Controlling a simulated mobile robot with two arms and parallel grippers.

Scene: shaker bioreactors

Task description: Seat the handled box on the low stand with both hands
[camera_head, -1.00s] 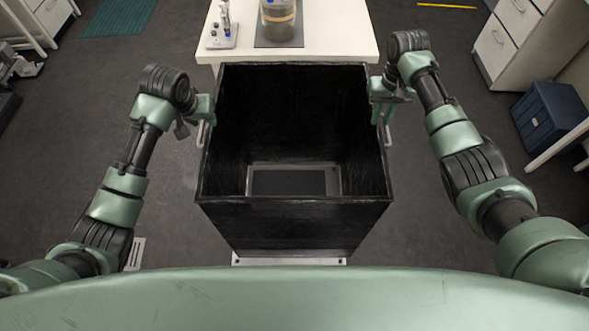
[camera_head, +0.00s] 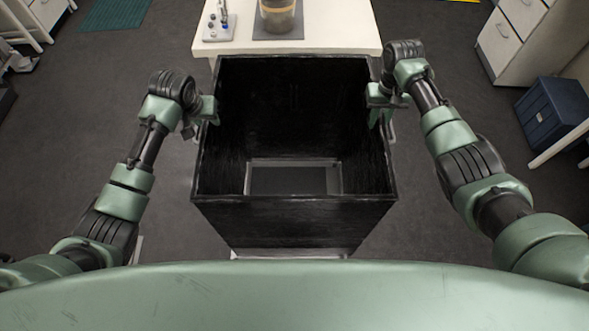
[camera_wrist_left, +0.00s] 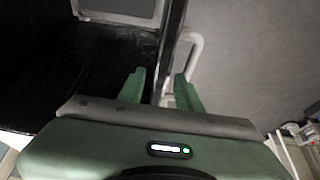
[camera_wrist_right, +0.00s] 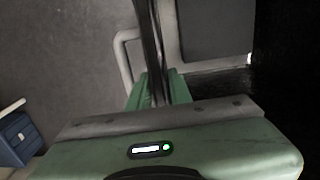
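The handled box (camera_head: 290,212) is a tall black open-topped box, upright in the middle of the head view. Its pale handles show outside its side walls in the left wrist view (camera_wrist_left: 193,45) and the right wrist view (camera_wrist_right: 124,50). My left gripper (camera_head: 208,108) is open at the left wall's rim, a finger on each side of the wall. My right gripper (camera_head: 380,102) straddles the right rim likewise, with a narrower gap. A pale edge of the low stand (camera_head: 240,253) shows under the box's front. Whether the box touches it is hidden.
A white table (camera_head: 345,42) stands just behind the box with a jar (camera_head: 278,17) and a small instrument (camera_head: 220,32) on it. A blue crate (camera_head: 550,118) and a drawer cabinet (camera_head: 508,45) are at the right. Floor beside the box is clear.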

